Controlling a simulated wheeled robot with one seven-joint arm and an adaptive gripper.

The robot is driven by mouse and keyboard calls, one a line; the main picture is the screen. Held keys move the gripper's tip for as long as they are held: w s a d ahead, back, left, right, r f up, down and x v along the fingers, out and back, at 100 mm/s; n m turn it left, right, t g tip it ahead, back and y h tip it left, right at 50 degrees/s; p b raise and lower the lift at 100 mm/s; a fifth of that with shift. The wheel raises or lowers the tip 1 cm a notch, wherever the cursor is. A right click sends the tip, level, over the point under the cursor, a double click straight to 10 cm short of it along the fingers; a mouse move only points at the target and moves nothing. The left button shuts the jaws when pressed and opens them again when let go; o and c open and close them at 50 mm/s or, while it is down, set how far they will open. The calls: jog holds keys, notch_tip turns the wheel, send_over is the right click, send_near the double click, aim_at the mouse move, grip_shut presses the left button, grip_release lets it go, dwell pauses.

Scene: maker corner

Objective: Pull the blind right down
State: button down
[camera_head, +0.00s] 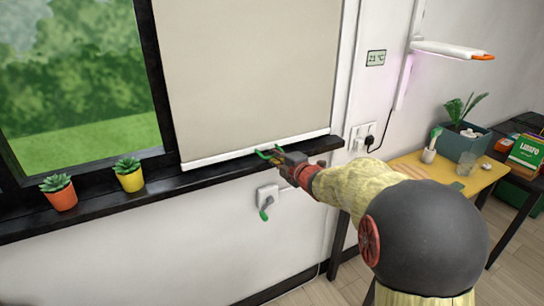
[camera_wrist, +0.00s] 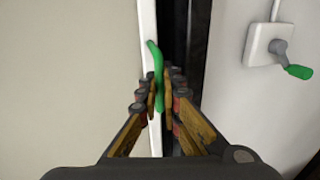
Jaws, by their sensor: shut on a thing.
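The beige blind (camera_head: 250,70) hangs over the right part of the window, and its white bottom bar (camera_head: 225,157) is down at the black sill. A green pull handle (camera_head: 266,153) is on the bar; it also shows in the wrist view (camera_wrist: 155,60) as a curved green piece. My gripper (camera_head: 279,158) is at the bar and shut on the green handle.
The black sill (camera_head: 215,176) holds an orange pot (camera_head: 61,197) and a yellow pot (camera_head: 131,179) with succulents at the left. A white wall box with a green-tipped crank (camera_head: 267,202) is below the sill. A yellow table (camera_head: 455,178) with plants stands at the right.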

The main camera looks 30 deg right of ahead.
jog(key=shift+s+f, duration=0.1)
jog(key=shift+f, duration=0.35)
jog(key=c, duration=2.2)
grip_release()
jog(key=shift+o, duration=1)
jog(key=shift+r, duration=0.1)
jog(key=shift+r, duration=0.1)
jog(key=v, duration=1.2)
